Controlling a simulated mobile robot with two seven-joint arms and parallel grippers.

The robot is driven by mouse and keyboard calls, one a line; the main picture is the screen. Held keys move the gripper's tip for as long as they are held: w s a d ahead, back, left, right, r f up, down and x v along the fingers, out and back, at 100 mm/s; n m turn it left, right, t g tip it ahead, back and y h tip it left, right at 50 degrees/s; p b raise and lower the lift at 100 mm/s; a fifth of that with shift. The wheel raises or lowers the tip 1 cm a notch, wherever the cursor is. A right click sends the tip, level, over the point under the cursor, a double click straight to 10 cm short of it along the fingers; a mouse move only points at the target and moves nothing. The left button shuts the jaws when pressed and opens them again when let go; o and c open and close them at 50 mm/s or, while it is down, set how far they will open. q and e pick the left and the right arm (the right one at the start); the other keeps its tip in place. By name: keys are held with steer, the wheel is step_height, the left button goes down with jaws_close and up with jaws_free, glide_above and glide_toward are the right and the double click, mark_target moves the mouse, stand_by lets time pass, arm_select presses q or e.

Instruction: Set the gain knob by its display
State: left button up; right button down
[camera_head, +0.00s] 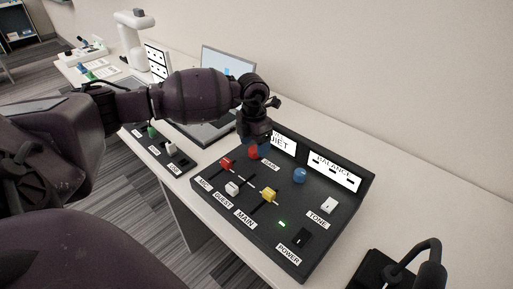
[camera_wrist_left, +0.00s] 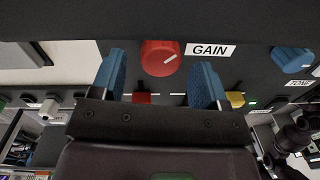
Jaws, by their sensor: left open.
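The red gain knob (camera_head: 253,152) is on the dark mixer panel (camera_head: 318,225), with a GAIN label beside it. In the left wrist view the knob (camera_wrist_left: 160,57) shows a white pointer line slanting up to the right. My left gripper (camera_wrist_left: 161,80) is open, its two blue fingers apart on either side of the knob; I cannot tell whether they touch it. In the head view the left gripper (camera_head: 256,138) hangs over the knob. The gain display (camera_head: 283,142) behind it is partly hidden by the gripper and reads "...IET".
A laptop (camera_head: 228,65) stands behind. A black device (camera_head: 398,270) is at front right.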

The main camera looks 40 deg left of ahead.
arm_select(q)
steer(key=shift+f, duration=0.85)
steer(key=c, duration=0.9)
steer(key=shift+m+b, duration=0.3)
steer(key=shift+m, duration=1.2)
steer(key=o, duration=0.9)
steer(key=shift+r, duration=0.1)
